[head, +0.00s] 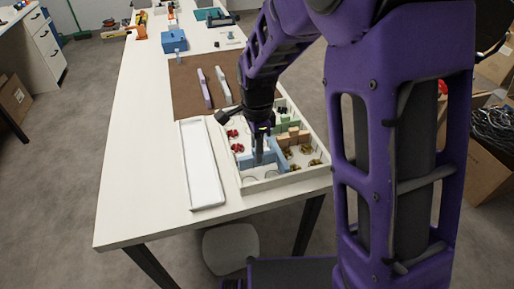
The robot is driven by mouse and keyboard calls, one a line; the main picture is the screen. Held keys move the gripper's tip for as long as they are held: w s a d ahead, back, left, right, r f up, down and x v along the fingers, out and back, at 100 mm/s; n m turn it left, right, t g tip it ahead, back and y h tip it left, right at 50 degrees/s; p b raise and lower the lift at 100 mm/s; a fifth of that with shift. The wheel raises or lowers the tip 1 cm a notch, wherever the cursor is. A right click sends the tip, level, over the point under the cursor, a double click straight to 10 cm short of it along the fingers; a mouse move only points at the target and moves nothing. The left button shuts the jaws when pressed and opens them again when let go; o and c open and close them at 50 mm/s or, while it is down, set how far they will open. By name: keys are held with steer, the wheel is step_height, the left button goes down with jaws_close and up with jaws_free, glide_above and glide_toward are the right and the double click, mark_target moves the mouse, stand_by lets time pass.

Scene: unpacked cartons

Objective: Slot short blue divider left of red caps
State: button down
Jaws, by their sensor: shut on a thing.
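My gripper (262,131) points down over the compartment tray (285,179) and is shut on a short blue divider (258,149). The divider is upright, low in or just above the tray; I cannot tell whether it touches the slots. Small red caps (237,148) lie in the tray's left part, to the left of the held divider. Other blue divider pieces (271,158) show around and below it, and my gripper partly hides the tray's middle.
A long empty white tray (201,165) lies left of the compartment tray. A brown mat (190,88) behind holds a lilac strip (204,88) and a pale strip (223,85). Green and tan dividers and brownish parts fill the tray's right side. The table's left side is clear.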

steer(key=shift+f, duration=1.05)
steer(key=c, duration=0.7)
jaws_free()
steer(key=shift+f, duration=0.1)
steer(key=shift+c, duration=0.2)
